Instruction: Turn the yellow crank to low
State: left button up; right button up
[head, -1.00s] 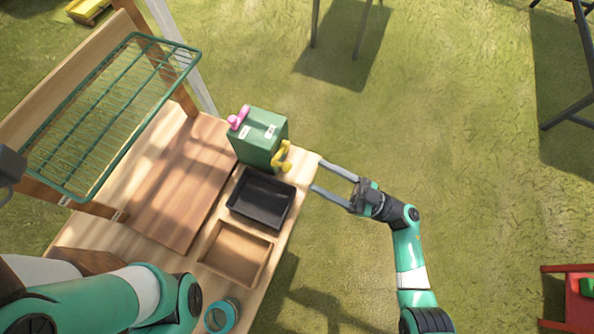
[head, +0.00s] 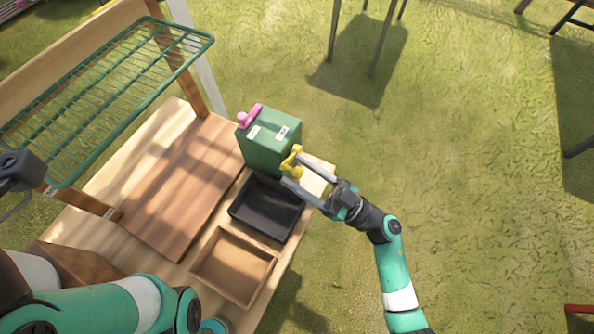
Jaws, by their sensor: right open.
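The green box (head: 268,146) stands on the wooden table, with a pink crank (head: 249,116) on its left side and the yellow crank (head: 292,158) on its right side. Two small pale labels lie on its top, too small to read. My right gripper (head: 291,169) is open at the yellow crank, one finger on each side of it. I cannot tell whether the fingers touch it. My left gripper (head: 18,175) is only partly in view at the left edge; its jaws cannot be made out.
A black tray (head: 268,207) and a wooden tray (head: 233,265) sit in front of the box. A green wire rack (head: 105,100) stands over the left of the table (head: 95,232). Grass lies open to the right.

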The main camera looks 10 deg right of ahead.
jog(key=shift+w+a+r, duration=0.2)
jog(key=shift+w+a, duration=0.05)
jog(key=shift+a, duration=0.15)
grip_shut()
jog(key=shift+f, duration=0.1)
dwell(1.1)
